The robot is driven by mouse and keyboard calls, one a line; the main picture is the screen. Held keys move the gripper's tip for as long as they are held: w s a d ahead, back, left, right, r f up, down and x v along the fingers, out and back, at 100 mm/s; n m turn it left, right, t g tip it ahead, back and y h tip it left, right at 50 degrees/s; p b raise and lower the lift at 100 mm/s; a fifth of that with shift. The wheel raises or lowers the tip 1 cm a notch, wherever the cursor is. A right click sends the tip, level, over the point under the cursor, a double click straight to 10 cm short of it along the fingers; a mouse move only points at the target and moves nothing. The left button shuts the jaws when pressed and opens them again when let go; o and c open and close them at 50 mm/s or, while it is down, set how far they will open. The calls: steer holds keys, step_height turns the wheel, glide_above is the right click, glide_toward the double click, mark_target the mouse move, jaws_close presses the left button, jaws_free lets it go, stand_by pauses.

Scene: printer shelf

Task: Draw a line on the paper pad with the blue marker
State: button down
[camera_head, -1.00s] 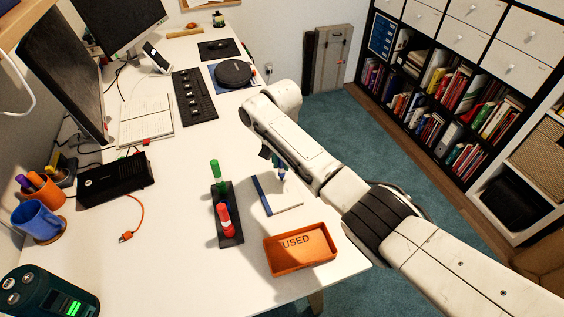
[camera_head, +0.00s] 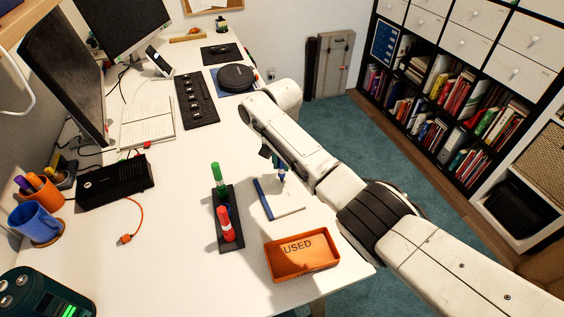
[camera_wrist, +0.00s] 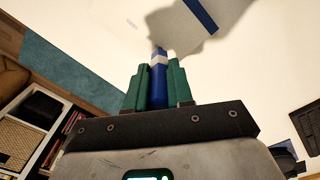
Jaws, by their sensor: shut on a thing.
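My gripper (camera_wrist: 157,85) is shut on the blue marker (camera_wrist: 158,70), which stands upright between its green fingers in the wrist view. In the head view the marker (camera_head: 282,175) shows below my gripper, partly behind my arm, with its tip end pointing down over the paper pad (camera_head: 285,200). The pad is white with a blue strip along its left side and lies flat on the desk. The blue strip (camera_wrist: 200,15) also shows at the top of the wrist view. I cannot tell whether the tip touches the paper, and no drawn line is discernible.
A black stand (camera_head: 233,244) left of the pad holds a green marker (camera_head: 216,174) and a red marker (camera_head: 227,226). An orange tray (camera_head: 302,268) labelled USED sits in front of the pad, near the desk edge. A black box (camera_head: 113,182) lies farther left.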

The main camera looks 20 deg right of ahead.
steer(key=shift+r+p, duration=3.4)
steer(key=shift+r, duration=0.1)
steer(key=shift+r, duration=0.1)
steer(key=shift+r+p, duration=2.35)
steer(key=shift+r, duration=0.1)
